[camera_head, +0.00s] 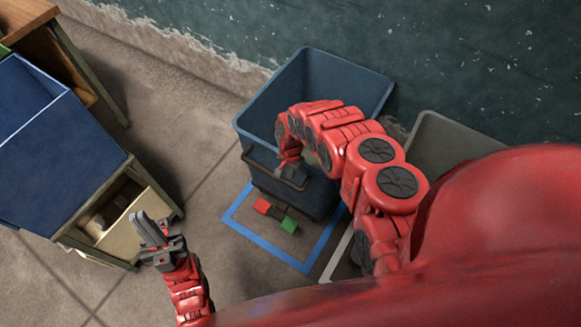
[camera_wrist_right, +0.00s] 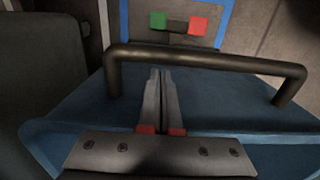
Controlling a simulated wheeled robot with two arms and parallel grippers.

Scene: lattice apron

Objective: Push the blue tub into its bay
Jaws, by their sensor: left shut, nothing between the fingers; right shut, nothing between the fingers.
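The blue tub (camera_head: 345,75) stands upright and open on the floor by the dark wall, its inside partly hidden by my right arm. Its near lower end covers the far part of a blue floor outline (camera_head: 262,246), the bay. A dark bar handle (camera_wrist_right: 205,60) is on the tub's near side. My right gripper (camera_head: 292,172) is shut and empty at this handle. In the right wrist view its fingertips (camera_wrist_right: 160,74) reach the bar's edge; contact cannot be told. My left gripper (camera_head: 150,222) is shut and empty, left of the bay and apart from the tub.
A red block (camera_head: 262,205) and a green block (camera_head: 289,225), with a dark piece between, lie inside the outline. A grey tub (camera_head: 440,135) stands right, near a pale outline (camera_head: 337,258).

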